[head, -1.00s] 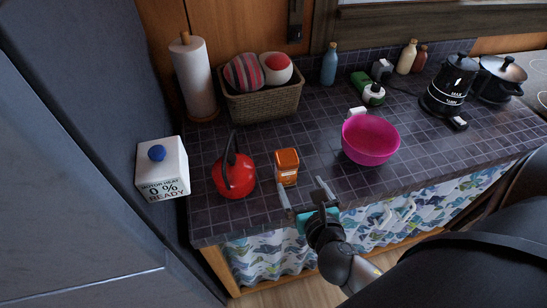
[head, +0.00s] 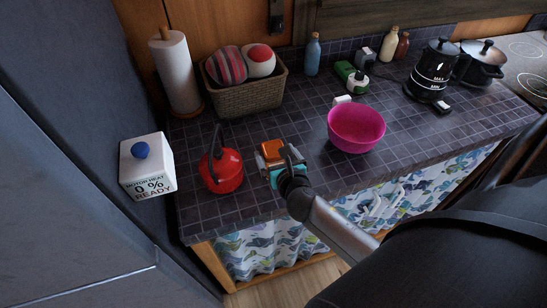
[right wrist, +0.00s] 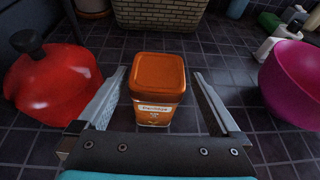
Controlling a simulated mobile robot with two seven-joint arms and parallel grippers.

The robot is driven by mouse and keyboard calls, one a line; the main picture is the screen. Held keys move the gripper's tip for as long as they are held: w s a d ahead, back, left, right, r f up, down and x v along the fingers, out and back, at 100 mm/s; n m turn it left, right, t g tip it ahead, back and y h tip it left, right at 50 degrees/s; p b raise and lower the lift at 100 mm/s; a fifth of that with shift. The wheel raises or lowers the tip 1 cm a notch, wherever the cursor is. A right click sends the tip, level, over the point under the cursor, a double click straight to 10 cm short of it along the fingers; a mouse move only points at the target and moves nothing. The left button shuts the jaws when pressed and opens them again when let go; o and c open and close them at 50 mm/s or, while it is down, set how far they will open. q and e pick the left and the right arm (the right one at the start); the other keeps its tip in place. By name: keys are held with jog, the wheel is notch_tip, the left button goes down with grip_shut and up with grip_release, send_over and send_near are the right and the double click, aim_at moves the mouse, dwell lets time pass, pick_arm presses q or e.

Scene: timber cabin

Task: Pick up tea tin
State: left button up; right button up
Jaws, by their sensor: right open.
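The orange tea tin (head: 272,148) stands upright on the dark tiled counter (head: 230,215). In the right wrist view the tin (right wrist: 159,80) shows its orange lid and a label on its front. My right gripper (head: 272,160) is at the tin in the head view and partly hides it. In the right wrist view my right gripper (right wrist: 160,95) is open, with one finger on each side of the tin and a gap on both sides. My left gripper is not in view.
A red kettle (head: 222,172) stands close left of the tin. A magenta bowl (head: 356,128) is to the right. A wicker basket (head: 246,101) and a paper towel roll (head: 174,75) stand behind. A white box (head: 147,165) is at the left.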

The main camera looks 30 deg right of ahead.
jog(key=shift+r+x, duration=0.1)
jog(key=shift+x, duration=0.85)
jog(key=shift+r+x, duration=0.15)
jog(key=shift+x, duration=0.8)
jog(key=shift+w+a, duration=0.15)
jog(key=c, duration=1.5)
jog(key=shift+c, duration=0.3)
jog(key=shift+r, duration=0.1)
